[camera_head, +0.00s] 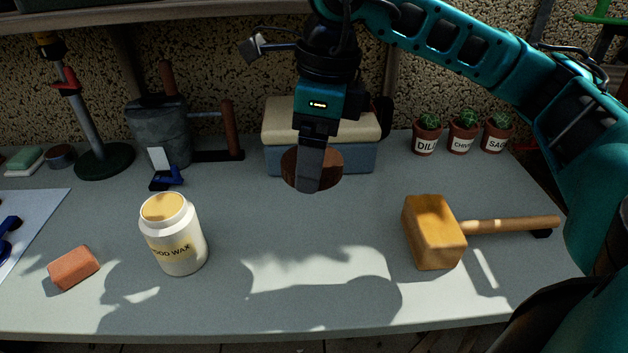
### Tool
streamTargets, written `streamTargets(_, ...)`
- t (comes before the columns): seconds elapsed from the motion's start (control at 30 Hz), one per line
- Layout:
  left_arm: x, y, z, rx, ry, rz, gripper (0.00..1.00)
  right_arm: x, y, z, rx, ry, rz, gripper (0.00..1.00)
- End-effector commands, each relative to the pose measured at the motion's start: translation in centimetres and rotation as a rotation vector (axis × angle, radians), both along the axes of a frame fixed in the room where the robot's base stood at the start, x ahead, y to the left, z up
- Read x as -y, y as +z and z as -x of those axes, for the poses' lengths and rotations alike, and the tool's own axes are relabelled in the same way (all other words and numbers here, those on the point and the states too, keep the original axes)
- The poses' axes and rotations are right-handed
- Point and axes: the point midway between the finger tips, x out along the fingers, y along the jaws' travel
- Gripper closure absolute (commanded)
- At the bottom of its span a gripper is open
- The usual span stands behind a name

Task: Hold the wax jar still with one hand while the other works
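The wax jar (174,236) stands upright at the front left of the bench. It is white with a WOOD WAX label, and its open top shows yellow wax. My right gripper (308,186) points down over the middle of the bench, to the right of the jar and apart from it. I see its fingers edge-on, so its opening is hidden. A round brown disc (331,168) shows right behind the fingertips; I cannot tell whether it is gripped or lies on the bench. My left gripper is not in view, and nothing touches the jar.
A wooden mallet (432,232) lies at the right. A reddish block (73,268) lies left of the jar. A box with a cream top (280,125), a grey pot (160,135) and several potted plants (463,131) stand at the back. The front middle is clear.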

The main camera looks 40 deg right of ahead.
Motion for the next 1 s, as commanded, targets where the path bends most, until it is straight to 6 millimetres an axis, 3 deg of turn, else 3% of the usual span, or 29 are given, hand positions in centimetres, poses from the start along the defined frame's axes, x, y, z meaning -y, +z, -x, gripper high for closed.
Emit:
streamTargets(0.1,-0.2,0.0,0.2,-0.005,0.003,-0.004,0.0,-0.1,1.6,0.0,0.001,0.001,-0.001,0.43)
streamTargets(0.23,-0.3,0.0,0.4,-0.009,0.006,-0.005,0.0,0.0,2.3,0.0,-0.001,0.0,0.0,0.43)
streamTargets(1.0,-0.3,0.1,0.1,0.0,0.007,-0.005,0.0,-0.2,2.0,-0.2,-0.004,0.064,0.003,0.43)
